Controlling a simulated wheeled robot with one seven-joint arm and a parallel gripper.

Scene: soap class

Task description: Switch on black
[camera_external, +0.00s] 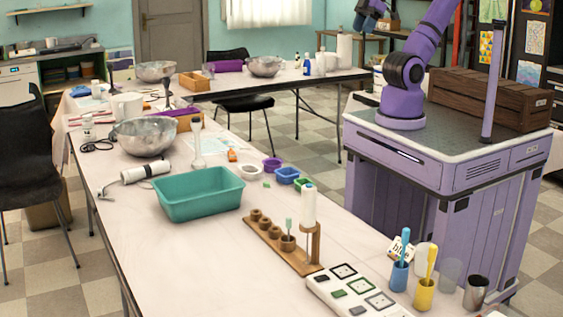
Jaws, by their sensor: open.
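A white panel (328,288) lies at the near end of the long white table, cut off by the bottom edge of the picture. The nearest-to-back switch (322,278) looks black or very dark, the middle one (338,293) is green, and the front one (357,310) is dark. I cannot tell whether any is on. My gripper (364,24) shows at the top edge, partly cut off, pointing down. It is open, holds nothing visible and is far from the panel.
Beside the panel stand a wooden rack (282,250) with a white bottle, a blue cup (399,277), a yellow cup (424,295) and a metal cup (475,292). A teal tub (200,193) and a metal bowl (143,138) stand farther back. The table between tub and rack is bare.

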